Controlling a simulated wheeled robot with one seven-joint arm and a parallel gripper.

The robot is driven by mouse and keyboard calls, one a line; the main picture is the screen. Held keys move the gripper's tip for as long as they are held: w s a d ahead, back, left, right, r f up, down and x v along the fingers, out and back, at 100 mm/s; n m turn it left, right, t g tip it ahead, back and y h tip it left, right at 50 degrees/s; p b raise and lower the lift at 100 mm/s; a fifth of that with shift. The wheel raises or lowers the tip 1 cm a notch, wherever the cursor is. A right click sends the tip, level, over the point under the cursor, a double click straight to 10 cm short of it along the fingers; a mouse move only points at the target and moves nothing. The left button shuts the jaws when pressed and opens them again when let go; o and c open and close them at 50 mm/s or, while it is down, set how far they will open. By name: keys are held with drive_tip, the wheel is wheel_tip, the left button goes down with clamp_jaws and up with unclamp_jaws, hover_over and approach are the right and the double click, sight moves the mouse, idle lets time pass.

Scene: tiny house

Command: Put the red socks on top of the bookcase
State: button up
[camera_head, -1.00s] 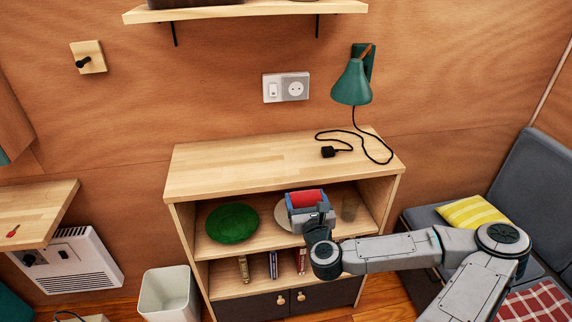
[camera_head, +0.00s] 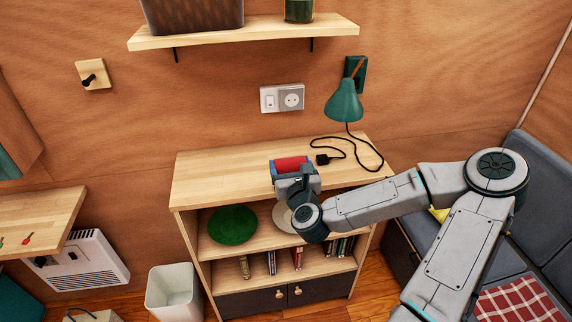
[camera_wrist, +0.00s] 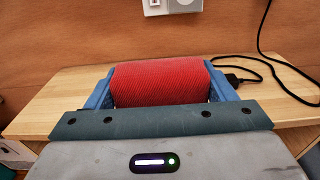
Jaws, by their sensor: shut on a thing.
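The red socks (camera_wrist: 160,82) are a rolled, ribbed red bundle between the two blue fingers of my gripper (camera_wrist: 160,88) in the wrist view. In the head view the red socks (camera_head: 291,165) show at the end of my arm. My gripper (camera_head: 292,168) is shut on them, at the front part of the top of the bookcase (camera_head: 220,172). I cannot tell whether the socks touch the wooden top or hang just above it. The bookcase top also spreads behind the socks in the wrist view (camera_wrist: 60,95).
A black cord with a plug (camera_head: 323,159) lies on the bookcase top, right of the socks, under a green wall lamp (camera_head: 344,103). The left part of the top is clear. A shelf (camera_head: 250,32) hangs above. A green plate (camera_head: 232,225) stands inside the bookcase.

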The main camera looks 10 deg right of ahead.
drive_tip(key=w+f, duration=0.1)
drive_tip(key=w, duration=0.2)
drive_tip(key=w+f+p, duration=0.1)
drive_tip(key=w+f, duration=0.1)
drive_tip(key=w, duration=0.1)
drive_tip(key=w+f, duration=0.2)
drive_tip(key=shift+w+d+f, duration=0.15)
drive_tip(key=shift+w+d, duration=0.05)
drive_tip(key=shift+w, duration=0.2)
wheel_tip(320, 180, down, 4)
drive_tip(key=shift+r+p, duration=0.1)
drive_tip(key=shift+p, duration=0.7)
drive_tip(key=shift+f, duration=0.2)
drive_tip(key=shift+f+b, duration=0.15)
drive_tip(key=shift+b, duration=0.2)
drive_tip(key=o, duration=1)
